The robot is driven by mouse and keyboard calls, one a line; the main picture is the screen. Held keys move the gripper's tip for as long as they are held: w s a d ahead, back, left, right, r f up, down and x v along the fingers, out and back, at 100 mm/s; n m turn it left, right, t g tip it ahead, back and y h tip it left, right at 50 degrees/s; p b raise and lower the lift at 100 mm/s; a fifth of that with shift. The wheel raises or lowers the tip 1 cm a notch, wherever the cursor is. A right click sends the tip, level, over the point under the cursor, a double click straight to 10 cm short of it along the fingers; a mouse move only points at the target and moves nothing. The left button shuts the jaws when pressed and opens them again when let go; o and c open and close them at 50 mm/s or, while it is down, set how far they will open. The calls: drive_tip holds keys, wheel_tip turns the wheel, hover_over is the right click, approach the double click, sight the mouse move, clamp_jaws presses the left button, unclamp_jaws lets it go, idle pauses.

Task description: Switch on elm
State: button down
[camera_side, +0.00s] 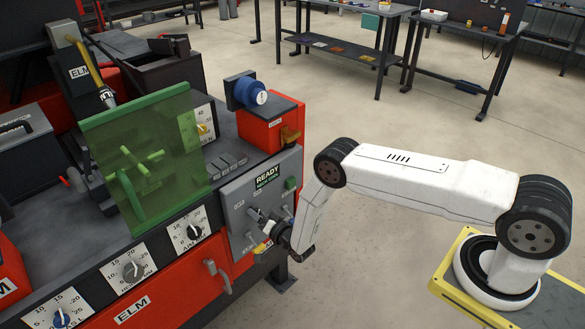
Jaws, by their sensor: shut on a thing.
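The machine marked ELM (132,309) is red and dark grey and fills the left side. Its grey control panel (237,190) faces right and has a lit READY display (267,176). A green button (291,183) sits at the panel's upper right. My gripper (262,226) is at the lower middle of this panel, shut on a small panel control. The gripper and wrist mostly hide that control, so its shape and setting cannot be told. A yellow part (261,248) shows just below the fingers.
A green see-through guard (150,150) stands left of the panel. Dials (133,270) line the machine's front, with a grey handle (217,277) below. Workbenches stand at the back; the floor between is clear.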

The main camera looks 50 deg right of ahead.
drive_tip(key=shift+c, duration=1)
unclamp_jaws()
drive_tip(key=s, duration=0.7)
drive_tip(key=shift+s, duration=0.4)
drive_tip(key=shift+w+r, duration=0.1)
drive_tip(key=shift+w, duration=0.05)
